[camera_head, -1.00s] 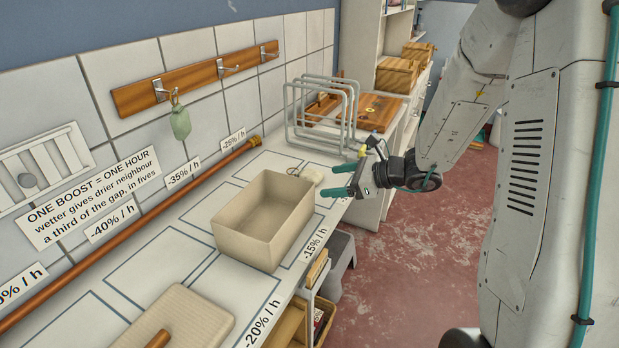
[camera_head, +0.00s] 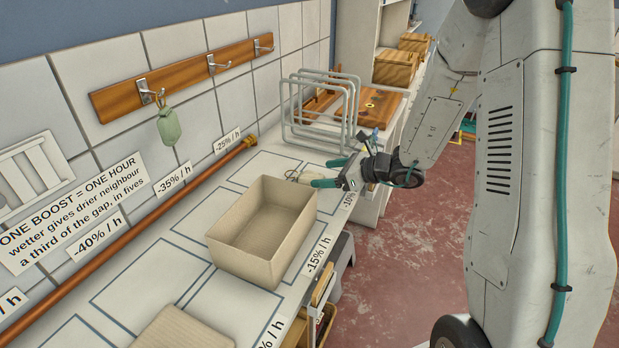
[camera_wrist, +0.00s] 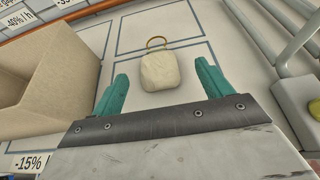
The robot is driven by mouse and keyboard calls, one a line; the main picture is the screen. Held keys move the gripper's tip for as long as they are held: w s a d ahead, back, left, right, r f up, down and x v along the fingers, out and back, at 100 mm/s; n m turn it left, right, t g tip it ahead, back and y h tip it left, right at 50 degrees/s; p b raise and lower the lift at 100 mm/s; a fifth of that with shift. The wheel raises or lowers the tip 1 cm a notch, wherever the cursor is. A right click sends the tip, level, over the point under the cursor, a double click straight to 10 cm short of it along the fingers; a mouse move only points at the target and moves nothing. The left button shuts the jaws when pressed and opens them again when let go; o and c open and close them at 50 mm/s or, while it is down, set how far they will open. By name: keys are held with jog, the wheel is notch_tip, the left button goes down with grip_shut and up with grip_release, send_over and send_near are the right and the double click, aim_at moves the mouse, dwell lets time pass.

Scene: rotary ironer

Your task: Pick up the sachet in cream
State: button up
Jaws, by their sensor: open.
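The cream sachet (camera_wrist: 162,70) lies on the white counter in the wrist view, a small rounded pouch with a brass-coloured ring at its far end. In the head view the sachet (camera_head: 304,178) is mostly hidden behind my gripper. My gripper (camera_head: 330,172) has teal fingers and is open and empty. In the wrist view my gripper (camera_wrist: 161,92) has one finger on each side of the sachet's near end in the picture, with gaps to both. I cannot tell how far above the counter the fingertips are.
A beige open box (camera_head: 262,232) stands left of the sachet. A grey wire rack (camera_head: 322,112) stands beyond it. A pale green sachet (camera_head: 168,126) hangs from a wall hook. A copper pipe (camera_head: 110,235) runs along the wall. The counter has outlined rectangles.

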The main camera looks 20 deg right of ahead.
aim_at(312, 176)
jog(key=x, duration=0.6)
jog(key=shift+s+a+f, duration=0.15)
jog(key=shift+a, duration=0.05)
jog(key=c, duration=1)
